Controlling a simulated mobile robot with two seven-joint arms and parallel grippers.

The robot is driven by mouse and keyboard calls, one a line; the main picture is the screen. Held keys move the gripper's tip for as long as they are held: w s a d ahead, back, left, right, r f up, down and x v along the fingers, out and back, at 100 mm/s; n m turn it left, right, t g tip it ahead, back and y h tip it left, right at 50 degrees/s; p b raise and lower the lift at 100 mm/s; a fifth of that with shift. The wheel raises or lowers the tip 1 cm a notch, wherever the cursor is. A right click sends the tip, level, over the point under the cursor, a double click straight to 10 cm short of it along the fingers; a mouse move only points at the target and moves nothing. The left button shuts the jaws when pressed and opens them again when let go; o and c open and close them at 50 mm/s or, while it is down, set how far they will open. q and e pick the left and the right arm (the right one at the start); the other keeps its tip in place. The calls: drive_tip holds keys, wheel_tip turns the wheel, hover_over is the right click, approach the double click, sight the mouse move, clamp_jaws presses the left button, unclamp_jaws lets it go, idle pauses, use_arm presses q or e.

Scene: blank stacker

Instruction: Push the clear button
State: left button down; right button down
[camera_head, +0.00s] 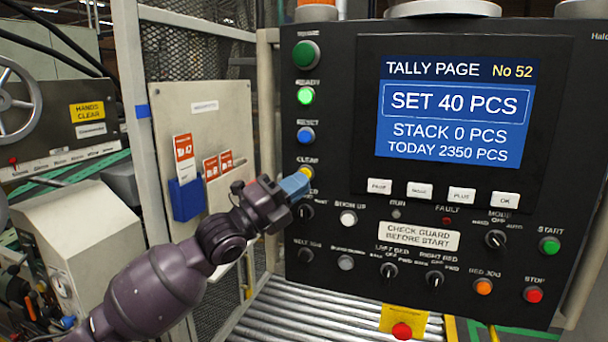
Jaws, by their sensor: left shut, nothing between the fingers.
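The clear button (307,172) is a small yellow button under the label "CLEAR" in the left column of the black control panel (460,215). My left gripper (304,180) is shut and empty. Its blue-grey fingertips are at the lower left edge of the yellow button and cover part of it. I cannot tell whether they touch it. The screen (456,112) reads "SET 40 PCS", "STACK 0 PCS" and "TODAY 2350 PCS". My right gripper is not in view.
Above the yellow button are a blue button (306,135) and two green ones. A black selector knob (305,211) sits just below the fingertips. Rollers (300,315) run under the panel. A post and a board with a blue holder (187,199) stand left.

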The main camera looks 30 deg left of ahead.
use_arm(q)
drive_tip(key=s+p, duration=0.1)
drive_tip(key=s, duration=0.1)
drive_tip(key=s+d, duration=0.1)
drive_tip(key=s, duration=0.1)
drive_tip(key=shift+s+d+p, duration=0.1)
drive_tip(key=shift+s+p, duration=0.3)
idle(0.5)
